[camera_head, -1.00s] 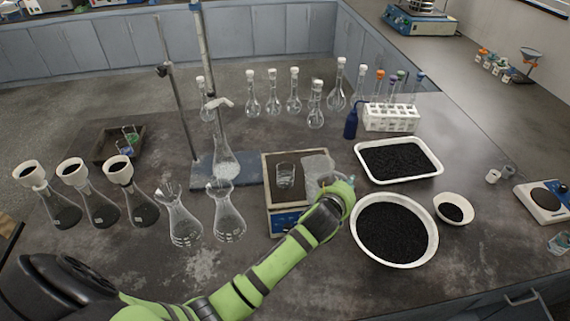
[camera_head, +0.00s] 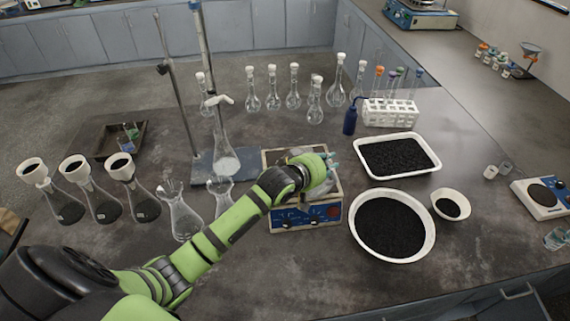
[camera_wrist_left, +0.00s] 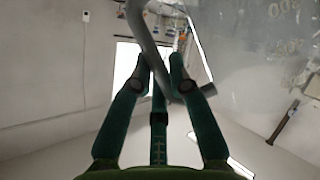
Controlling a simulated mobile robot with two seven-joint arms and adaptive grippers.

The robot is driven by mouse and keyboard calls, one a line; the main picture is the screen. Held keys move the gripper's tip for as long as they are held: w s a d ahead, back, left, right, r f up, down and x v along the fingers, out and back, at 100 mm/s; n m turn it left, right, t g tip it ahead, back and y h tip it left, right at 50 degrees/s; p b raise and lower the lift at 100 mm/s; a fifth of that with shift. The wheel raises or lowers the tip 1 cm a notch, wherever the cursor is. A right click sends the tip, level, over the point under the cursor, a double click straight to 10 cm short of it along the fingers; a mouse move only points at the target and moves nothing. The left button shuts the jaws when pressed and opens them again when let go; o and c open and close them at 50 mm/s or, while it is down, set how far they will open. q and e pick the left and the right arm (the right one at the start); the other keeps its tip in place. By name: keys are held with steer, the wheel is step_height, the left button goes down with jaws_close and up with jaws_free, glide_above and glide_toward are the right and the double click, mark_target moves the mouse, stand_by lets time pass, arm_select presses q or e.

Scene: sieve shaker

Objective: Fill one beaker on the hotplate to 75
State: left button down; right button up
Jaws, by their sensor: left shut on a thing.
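My left gripper (camera_head: 328,160) is over the hotplate's back right part. In the left wrist view its dark green fingers (camera_wrist_left: 163,75) are shut on a grey, curved, handle-like piece (camera_wrist_left: 150,50). A clear wall (camera_wrist_left: 270,60) with faint markings fills the right of that view, close by. The small beaker on the hotplate is hidden behind my arm and hand, so its fill level cannot be read. My right gripper is out of view.
Two clear flasks (camera_head: 183,222) stand left of the hotplate by my arm. A stand (camera_head: 192,120) with a flask is behind them. Trays of black grains (camera_head: 392,228) are to the right. Volumetric flasks (camera_head: 293,95) and a white tube rack (camera_head: 390,113) are behind.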

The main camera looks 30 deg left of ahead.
arm_select(q)
steer(key=shift+a+r+n+h+b, duration=0.4)
steer(key=shift+a+r+n, duration=0.1)
steer(key=shift+a+r, duration=0.4)
steer(key=shift+w+r, duration=0.1)
steer(key=shift+r, duration=0.05)
steer(key=shift+d+r, duration=0.1)
steer(key=shift+a+n, duration=0.25)
steer(key=shift+n, duration=0.05)
